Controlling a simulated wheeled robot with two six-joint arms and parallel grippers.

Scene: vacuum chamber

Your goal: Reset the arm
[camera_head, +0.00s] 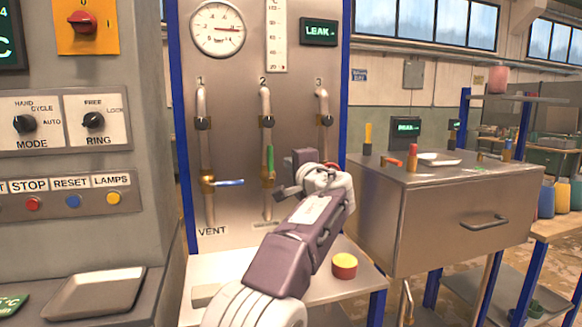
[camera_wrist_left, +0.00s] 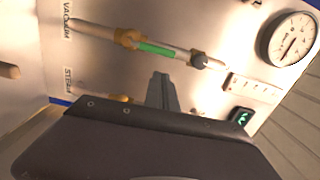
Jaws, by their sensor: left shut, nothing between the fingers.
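My left arm comes up from the bottom of the head view, in front of the valve panel (camera_head: 240,110). Its gripper (camera_head: 285,191) is shut and empty, before the lower part of pipe 2 (camera_head: 265,105). In the left wrist view the shut fingers (camera_wrist_left: 162,90) point at the panel, below the green valve handle (camera_wrist_left: 157,49). The green handle (camera_head: 270,158) lies along its pipe. The blue handle (camera_head: 228,183) on pipe 1 sticks out sideways. My arm hides the lower part of pipe 3 (camera_head: 323,105). My right gripper is not in view.
A shelf below the panel holds a red and yellow round piece (camera_head: 344,265). A metal cabinet (camera_head: 450,215) with small items on top stands at the right. A control console (camera_head: 75,195) and a tray (camera_head: 95,293) are at the left.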

